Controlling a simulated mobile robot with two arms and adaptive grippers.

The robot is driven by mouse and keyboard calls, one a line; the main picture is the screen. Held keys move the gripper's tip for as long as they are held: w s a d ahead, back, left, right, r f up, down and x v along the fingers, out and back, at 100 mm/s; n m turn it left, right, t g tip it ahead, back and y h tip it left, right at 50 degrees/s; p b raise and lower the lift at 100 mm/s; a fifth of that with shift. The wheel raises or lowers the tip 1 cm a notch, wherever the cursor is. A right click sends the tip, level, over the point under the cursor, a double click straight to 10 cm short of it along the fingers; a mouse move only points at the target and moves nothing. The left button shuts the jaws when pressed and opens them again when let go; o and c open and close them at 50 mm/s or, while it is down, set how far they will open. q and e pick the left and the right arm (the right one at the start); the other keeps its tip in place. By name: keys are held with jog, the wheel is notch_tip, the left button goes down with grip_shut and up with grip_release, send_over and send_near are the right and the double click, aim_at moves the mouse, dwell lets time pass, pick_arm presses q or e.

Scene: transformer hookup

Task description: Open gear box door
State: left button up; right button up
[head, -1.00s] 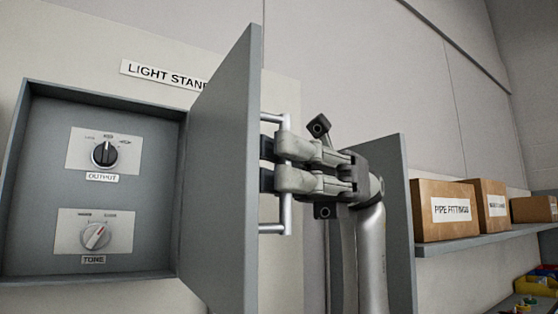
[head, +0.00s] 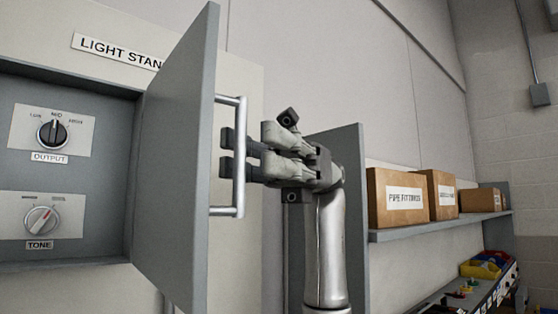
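The grey gear box door (head: 175,160) stands swung wide open, hinged at the right side of the box (head: 115,115) under a "LIGHT STAN…" label. Its silver bar handle (head: 240,185) is on the door's outer face. My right gripper (head: 247,152) is at the handle, with its dark fingertips reaching behind the bar and its paler near fingers ending just right of it. The fingers look spread and not clamped on the bar. Inside the box are an OUTPUT knob (head: 52,133) and a TONE knob (head: 40,220). My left gripper is not in view.
A second grey panel (head: 348,215) stands behind my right arm. A shelf (head: 440,226) at right holds cardboard boxes, one marked PIPE FITTINGS (head: 403,197). A yellow bin (head: 482,268) is below. The space in front of the open box looks clear.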

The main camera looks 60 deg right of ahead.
jog(key=d, duration=0.8)
jog(key=shift+w+d, duration=0.15)
jog(key=shift+w, duration=0.3)
